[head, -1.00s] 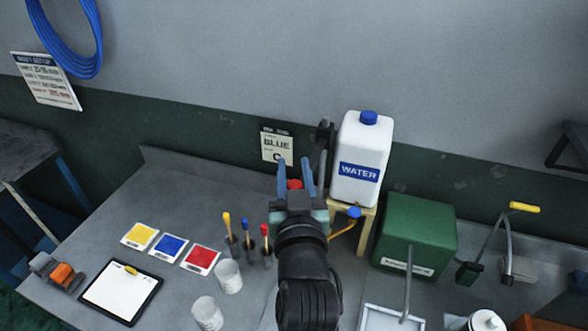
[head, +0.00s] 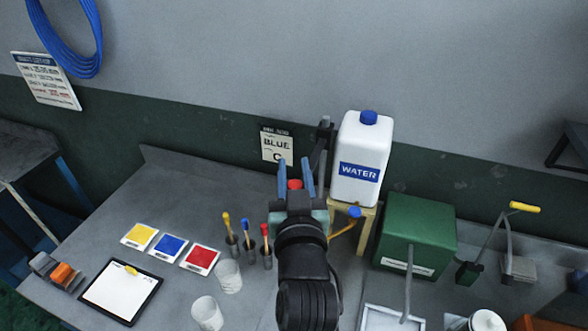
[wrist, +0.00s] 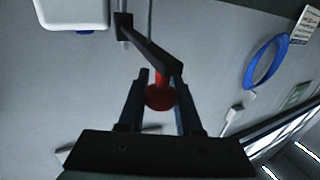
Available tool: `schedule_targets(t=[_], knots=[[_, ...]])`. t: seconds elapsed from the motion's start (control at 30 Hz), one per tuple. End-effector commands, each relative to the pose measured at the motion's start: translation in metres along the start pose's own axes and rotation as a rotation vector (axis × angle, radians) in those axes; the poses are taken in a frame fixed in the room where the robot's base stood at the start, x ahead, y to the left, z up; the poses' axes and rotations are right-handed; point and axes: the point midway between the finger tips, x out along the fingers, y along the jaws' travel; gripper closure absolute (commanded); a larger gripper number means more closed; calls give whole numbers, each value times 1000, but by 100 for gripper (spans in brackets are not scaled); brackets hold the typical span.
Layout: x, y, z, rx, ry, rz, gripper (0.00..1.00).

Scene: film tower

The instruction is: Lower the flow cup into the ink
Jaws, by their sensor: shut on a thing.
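My gripper (head: 296,180) is over the back of the bench, below the "BLUE" card, with its two blue fingers on either side of a red knob (head: 294,184). In the wrist view my gripper (wrist: 160,92) is shut on the red knob (wrist: 160,97), which joins the end of a dark bracket arm (wrist: 148,46) on a thin upright rod. No flow cup can be made out. No ink can be made out either; my arm covers the bench below the gripper.
A white water jug (head: 361,160) on a wooden stand is close on the right, with a green box (head: 418,235) beyond it. To the left are several brushes in holders, two pale cups (head: 228,276), colour cards (head: 170,247) and a clipboard (head: 120,292).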

Motion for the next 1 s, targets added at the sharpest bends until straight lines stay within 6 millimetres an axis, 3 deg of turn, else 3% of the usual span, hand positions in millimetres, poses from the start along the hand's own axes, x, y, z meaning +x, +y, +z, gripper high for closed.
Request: schedule_targets(t=[0.47, 0.67, 1.0], knots=[[0, 1, 7, 0, 1, 1, 100], [0, 1, 40, 0, 1, 1, 100], [0, 1, 127, -1, 0, 2, 100]])
